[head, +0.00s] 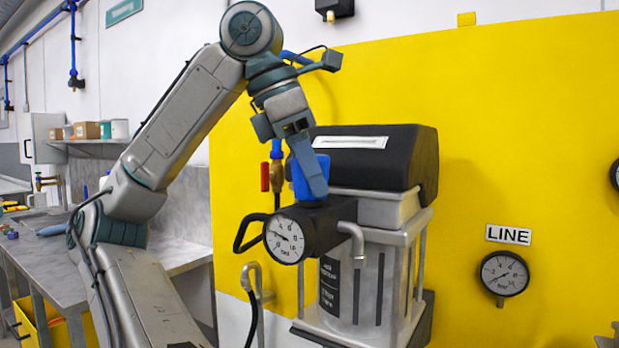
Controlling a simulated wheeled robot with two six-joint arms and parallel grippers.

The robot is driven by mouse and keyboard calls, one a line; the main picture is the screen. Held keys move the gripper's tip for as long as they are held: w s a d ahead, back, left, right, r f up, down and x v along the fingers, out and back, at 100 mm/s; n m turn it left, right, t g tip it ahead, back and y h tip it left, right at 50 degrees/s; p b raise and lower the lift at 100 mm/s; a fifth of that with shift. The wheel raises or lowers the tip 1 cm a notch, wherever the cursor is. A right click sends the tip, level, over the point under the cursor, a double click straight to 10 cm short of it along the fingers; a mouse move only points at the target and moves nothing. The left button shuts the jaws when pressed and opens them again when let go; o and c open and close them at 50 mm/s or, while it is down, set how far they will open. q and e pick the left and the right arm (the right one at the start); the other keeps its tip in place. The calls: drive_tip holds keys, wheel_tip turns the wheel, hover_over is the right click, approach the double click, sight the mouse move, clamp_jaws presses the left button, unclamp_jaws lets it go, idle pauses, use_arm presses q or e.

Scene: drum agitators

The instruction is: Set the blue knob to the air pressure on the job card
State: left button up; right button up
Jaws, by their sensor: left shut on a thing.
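The blue knob (300,180) stands on top of a black regulator body (325,225). My left gripper (313,180) comes down on it from above, its fingers shut on the knob and hiding part of it. A round white gauge (284,239) faces me on the front of the regulator. Its dark needle points toward the left of the dial; the figures are too small to read surely. No job card can be made out for certain. My right gripper is not in view.
A black-topped agitator unit (375,160) with a white label strip stands behind the knob. A second gauge (504,274) under a LINE sign (508,235) is on the yellow wall. A red-handled valve (271,175) is close left of the knob. A grey bench (60,262) stands at left.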

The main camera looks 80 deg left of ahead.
use_arm(q)
drive_tip(key=shift+m, duration=0.7)
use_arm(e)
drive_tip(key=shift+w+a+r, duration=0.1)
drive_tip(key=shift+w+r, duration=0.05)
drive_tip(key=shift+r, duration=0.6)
use_arm(q)
drive_tip(key=shift+h, duration=0.3)
drive_tip(key=o, duration=1)
drive_tip(key=shift+w, duration=0.1)
drive_tip(key=shift+c, duration=0.2)
drive_tip(key=shift+r, duration=0.1)
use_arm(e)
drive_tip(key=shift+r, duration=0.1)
